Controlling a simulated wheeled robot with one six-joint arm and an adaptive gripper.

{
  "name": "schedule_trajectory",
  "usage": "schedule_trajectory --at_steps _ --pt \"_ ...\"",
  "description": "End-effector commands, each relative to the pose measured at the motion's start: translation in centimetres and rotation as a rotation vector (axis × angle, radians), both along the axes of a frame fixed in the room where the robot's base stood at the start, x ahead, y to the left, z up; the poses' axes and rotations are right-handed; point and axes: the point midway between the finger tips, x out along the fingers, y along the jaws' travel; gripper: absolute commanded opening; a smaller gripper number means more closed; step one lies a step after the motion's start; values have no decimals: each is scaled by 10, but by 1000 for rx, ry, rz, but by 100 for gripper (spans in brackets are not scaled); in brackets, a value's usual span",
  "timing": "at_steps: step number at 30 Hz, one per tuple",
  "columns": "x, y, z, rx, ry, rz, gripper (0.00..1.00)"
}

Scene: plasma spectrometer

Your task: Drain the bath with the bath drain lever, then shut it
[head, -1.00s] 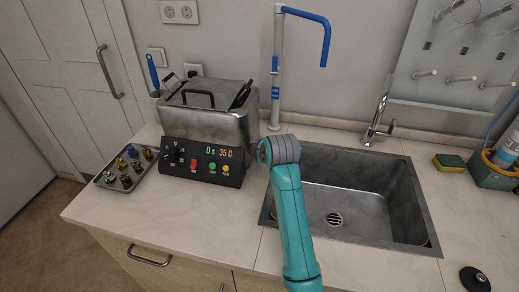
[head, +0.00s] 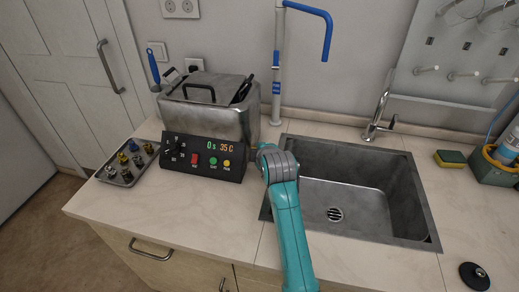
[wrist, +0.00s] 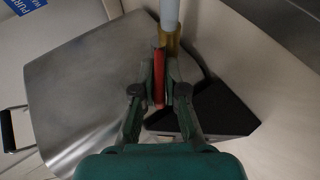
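The bath (head: 205,115) is a grey metal tank with a lid, at the left of the counter, with a black control panel (head: 205,158) reading "0 s 35 C". In the wrist view the red drain lever (wrist: 159,75) stands in front of a brass fitting (wrist: 169,42) on a pale pipe (wrist: 169,12). My gripper (wrist: 159,80) has one finger close against each side of the lever and looks shut on it. In the head view my arm reaches to the bath's right side; my gripper and the lever are hidden there. Water in the bath cannot be seen.
A sink (head: 350,195) with a tap (head: 379,118) is to the right. A tall stand with a blue spout (head: 326,40) rises behind my arm. A small tray of parts (head: 127,164) lies left of the panel. The counter's front left is clear.

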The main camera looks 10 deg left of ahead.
Motion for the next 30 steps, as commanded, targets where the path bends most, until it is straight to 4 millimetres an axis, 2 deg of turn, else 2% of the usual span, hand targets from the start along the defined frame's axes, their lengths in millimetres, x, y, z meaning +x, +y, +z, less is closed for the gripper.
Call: schedule_trajectory --at_steps 1,2,3,14,20,30 --pt "0 0 -1 -1 1 -1 25" --pt "0 0 -1 -1 1 -1 33" --pt "0 0 -1 -1 1 -1 35" --pt "-3 -2 2 0 0 0 35" --pt "-25 -11 15 0 -1 0 35" --pt "-76 -34 48 0 -1 0 35"
